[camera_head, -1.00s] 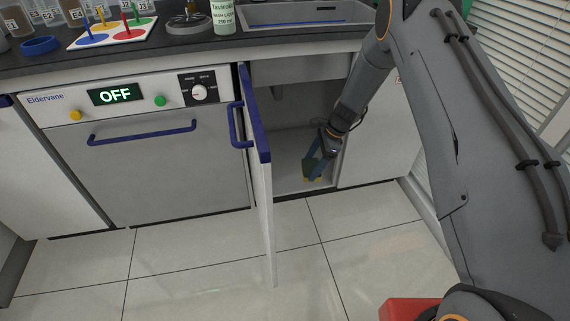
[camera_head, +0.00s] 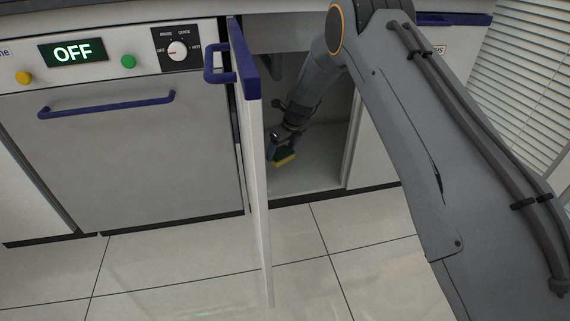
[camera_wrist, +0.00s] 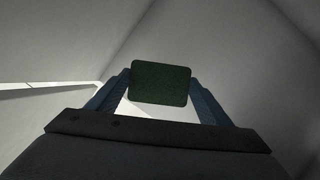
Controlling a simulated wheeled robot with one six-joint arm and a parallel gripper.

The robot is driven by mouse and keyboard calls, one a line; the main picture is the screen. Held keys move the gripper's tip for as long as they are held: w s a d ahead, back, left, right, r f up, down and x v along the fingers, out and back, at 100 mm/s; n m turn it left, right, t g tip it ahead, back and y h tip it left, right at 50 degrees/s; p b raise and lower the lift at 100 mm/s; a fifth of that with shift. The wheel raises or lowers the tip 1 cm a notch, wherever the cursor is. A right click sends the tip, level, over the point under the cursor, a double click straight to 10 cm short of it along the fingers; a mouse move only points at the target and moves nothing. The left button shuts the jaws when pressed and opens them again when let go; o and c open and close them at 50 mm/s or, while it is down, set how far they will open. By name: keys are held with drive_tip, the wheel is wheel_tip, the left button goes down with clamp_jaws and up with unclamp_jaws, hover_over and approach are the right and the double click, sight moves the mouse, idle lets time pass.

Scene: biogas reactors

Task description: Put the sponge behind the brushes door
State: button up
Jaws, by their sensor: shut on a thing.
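The sponge (camera_head: 285,159), yellow with a dark green side, is inside the open cupboard under the sink. My gripper (camera_head: 279,150) is shut on it, just above the cupboard floor and close behind the open door. In the wrist view the sponge (camera_wrist: 160,83) shows its dark green face between the two blue fingers of my gripper (camera_wrist: 160,92). The cupboard door (camera_head: 254,180), white with a blue handle, stands swung open toward me. Whether the sponge touches the cupboard floor (camera_head: 315,172) I cannot tell. No full label reading "brushes" shows.
A dishwasher (camera_head: 140,150) with an OFF display stands left of the cupboard. A white panel (camera_head: 375,150) closes the right side, with a partly hidden label above. The cupboard floor right of the sponge is clear. The tiled floor (camera_head: 340,245) in front is free.

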drive_tip(key=shift+w+a+f+m+b, duration=0.5)
drive_tip(key=shift+w+a+f+b, duration=0.15)
drive_tip(key=shift+w+b, duration=0.1)
wheel_tip(320, 180, down, 10)
drive_tip(key=b, duration=0.4)
drive_tip(key=shift+r+b, duration=0.1)
drive_tip(key=shift+b, duration=0.3)
drive_tip(key=shift+r, duration=0.1)
drive_tip(key=o, duration=1.1)
